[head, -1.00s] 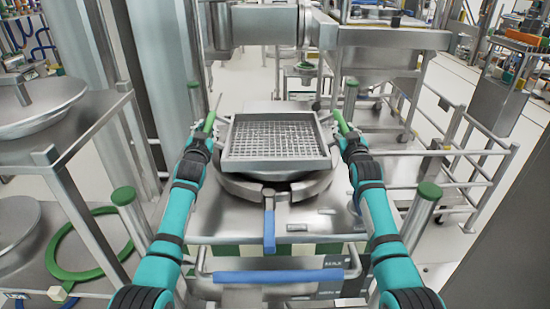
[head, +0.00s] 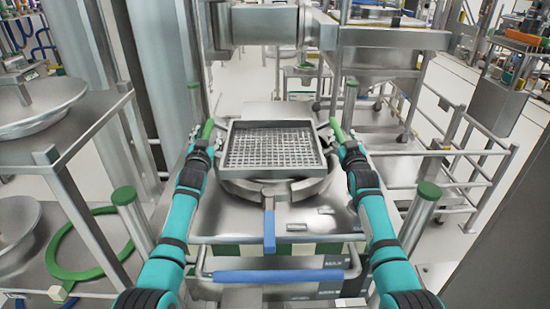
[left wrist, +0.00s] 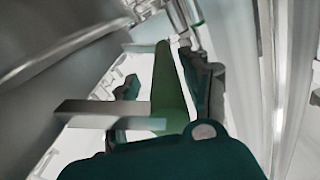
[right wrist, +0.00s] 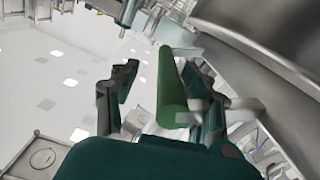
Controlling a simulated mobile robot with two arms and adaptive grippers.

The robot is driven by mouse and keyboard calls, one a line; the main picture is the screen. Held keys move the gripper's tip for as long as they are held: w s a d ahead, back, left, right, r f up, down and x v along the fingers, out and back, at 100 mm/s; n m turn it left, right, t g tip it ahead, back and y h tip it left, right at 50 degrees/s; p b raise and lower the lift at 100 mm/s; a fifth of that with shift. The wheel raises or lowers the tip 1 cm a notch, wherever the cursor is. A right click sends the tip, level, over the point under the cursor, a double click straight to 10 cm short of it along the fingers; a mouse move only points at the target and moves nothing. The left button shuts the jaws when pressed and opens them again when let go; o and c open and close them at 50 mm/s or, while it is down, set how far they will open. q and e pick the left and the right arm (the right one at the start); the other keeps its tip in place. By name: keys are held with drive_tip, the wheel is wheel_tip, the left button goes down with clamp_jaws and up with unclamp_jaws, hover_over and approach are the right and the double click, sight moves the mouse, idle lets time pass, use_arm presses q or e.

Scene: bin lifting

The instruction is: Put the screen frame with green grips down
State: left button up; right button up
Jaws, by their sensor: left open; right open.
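The screen frame (head: 272,175), a square metal frame with a mesh floor, sits level over a round steel vessel (head: 318,188) in the head view and appears to rest on it. Its left green grip (head: 207,129) and right green grip (head: 337,131) stick out at the sides. My left gripper (head: 203,143) is open at the left grip, which shows close to one finger in the left wrist view (left wrist: 163,80). My right gripper (head: 346,141) is open, with the right grip (right wrist: 172,85) between its spread fingers in the right wrist view. Contact with the grips is hard to tell.
A blue-handled lever (head: 269,231) and a blue bar (head: 278,276) are in front of the vessel. Green-capped posts (head: 124,196) (head: 429,191) stand on both sides. A steel rack (head: 60,160) is at left and railings (head: 470,165) at right.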

use_arm(q)
drive_tip(key=shift+s, duration=0.1)
use_arm(e)
drive_tip(key=shift+s+r, duration=0.1)
drive_tip(key=shift+r, duration=0.15)
use_arm(q)
drive_tip(key=shift+s+f, duration=0.1)
drive_tip(key=shift+s, duration=0.05)
drive_tip(key=shift+s, duration=0.3)
use_arm(e)
drive_tip(key=shift+f, duration=0.1)
use_arm(q)
drive_tip(key=s, duration=1.1)
drive_tip(key=shift+d, duration=0.2)
use_arm(e)
drive_tip(key=s, duration=1.2)
drive_tip(key=shift+d, duration=0.15)
